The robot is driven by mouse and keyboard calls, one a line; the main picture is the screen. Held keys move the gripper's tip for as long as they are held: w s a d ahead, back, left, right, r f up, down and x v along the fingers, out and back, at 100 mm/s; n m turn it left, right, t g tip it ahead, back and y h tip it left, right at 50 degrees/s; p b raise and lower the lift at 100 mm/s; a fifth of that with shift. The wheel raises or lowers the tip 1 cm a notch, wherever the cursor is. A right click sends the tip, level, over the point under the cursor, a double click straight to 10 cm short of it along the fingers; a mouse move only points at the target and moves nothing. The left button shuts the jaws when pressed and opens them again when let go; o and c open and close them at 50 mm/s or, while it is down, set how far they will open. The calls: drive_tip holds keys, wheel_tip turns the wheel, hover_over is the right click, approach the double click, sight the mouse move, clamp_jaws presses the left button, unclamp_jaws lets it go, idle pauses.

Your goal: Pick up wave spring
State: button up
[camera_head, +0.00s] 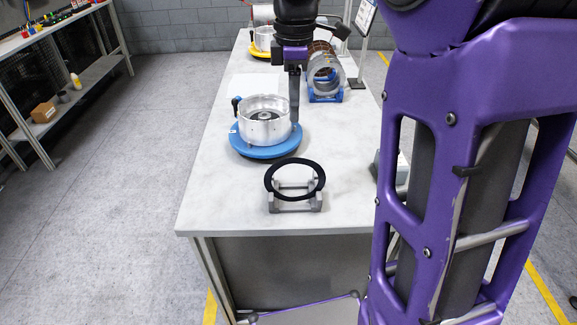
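I cannot tell for certain which part is the wave spring. A flat black ring (268,181) rests tilted on a small grey stand (296,206) near the front of the table. Several thin rings (322,66) stand on edge in a blue rack (325,98) farther back. My gripper (294,118) points down just right of a silver drum (262,127), between the drum and the blue rack. Its dark fingers overlap in this view, so I cannot see a gap or anything held. It is behind the black ring and apart from it.
The drum sits on a round blue base (250,150) on the long light table (220,200). Another drum on a yellow base (259,51) stands at the far end. A grey object at the right table edge is partly hidden by my arm. The table's front left is clear.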

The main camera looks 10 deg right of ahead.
drive_tip(key=f, duration=0.5)
drive_tip(key=f+b, duration=0.1)
drive_tip(key=f, duration=1.1)
drive_tip(key=shift+s+b, duration=0.35)
clamp_jaws()
drive_tip(key=shift+r, duration=0.1)
idle(0.4)
